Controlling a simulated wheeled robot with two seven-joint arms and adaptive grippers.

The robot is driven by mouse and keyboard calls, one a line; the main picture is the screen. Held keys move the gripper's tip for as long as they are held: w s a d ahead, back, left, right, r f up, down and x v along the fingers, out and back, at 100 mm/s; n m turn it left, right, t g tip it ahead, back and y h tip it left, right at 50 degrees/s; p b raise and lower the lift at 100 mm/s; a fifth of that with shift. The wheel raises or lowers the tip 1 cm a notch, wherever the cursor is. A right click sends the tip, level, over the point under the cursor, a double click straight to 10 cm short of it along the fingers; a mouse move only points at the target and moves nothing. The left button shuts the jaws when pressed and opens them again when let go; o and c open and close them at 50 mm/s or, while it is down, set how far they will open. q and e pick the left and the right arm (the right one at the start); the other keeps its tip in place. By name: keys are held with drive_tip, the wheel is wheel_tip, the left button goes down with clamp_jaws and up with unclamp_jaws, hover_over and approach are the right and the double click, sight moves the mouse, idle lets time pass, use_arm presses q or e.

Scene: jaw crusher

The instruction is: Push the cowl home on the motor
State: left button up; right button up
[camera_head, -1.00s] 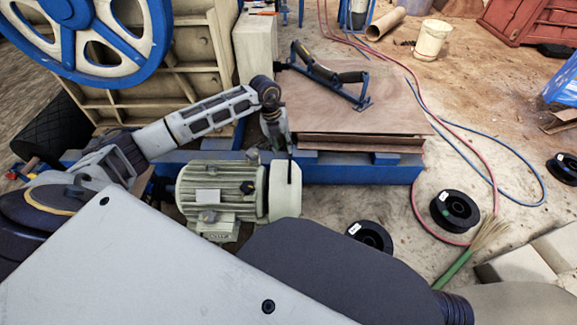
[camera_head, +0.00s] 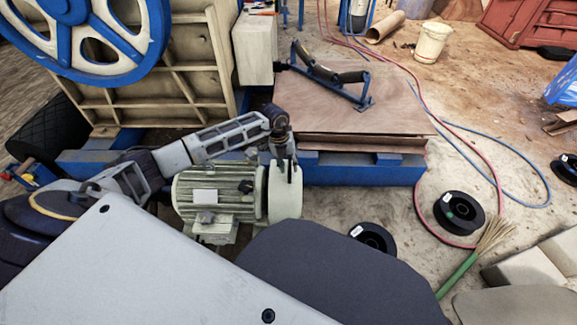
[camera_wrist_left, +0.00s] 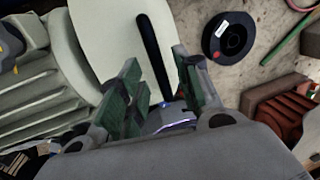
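The ribbed pale green motor (camera_head: 212,196) stands on the floor in front of the blue frame. The cream cowl (camera_head: 286,195) sits at its right end, with a dark line between them; I cannot tell how deep that gap is. My left gripper (camera_head: 285,158) is above the cowl's top edge, pointing down. In the left wrist view my left gripper (camera_wrist_left: 160,68) has its green-padded fingers apart, with a dark bar (camera_wrist_left: 152,50) showing between them in front of the pale cowl (camera_wrist_left: 105,25). I cannot tell whether it touches the cowl. My right gripper is out of view.
The blue frame (camera_head: 365,172) and a brown board (camera_head: 350,105) with a blue-framed tool (camera_head: 330,75) lie behind. Black spools (camera_head: 459,212) (camera_head: 372,238), a brush (camera_head: 470,262) and red and blue hoses lie at the right. Some bare floor lies right of the cowl.

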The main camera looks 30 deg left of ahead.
use_arm(q)
drive_tip(key=shift+f, duration=0.15)
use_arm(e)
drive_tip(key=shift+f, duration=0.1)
use_arm(q)
clamp_jaws()
idle(0.3)
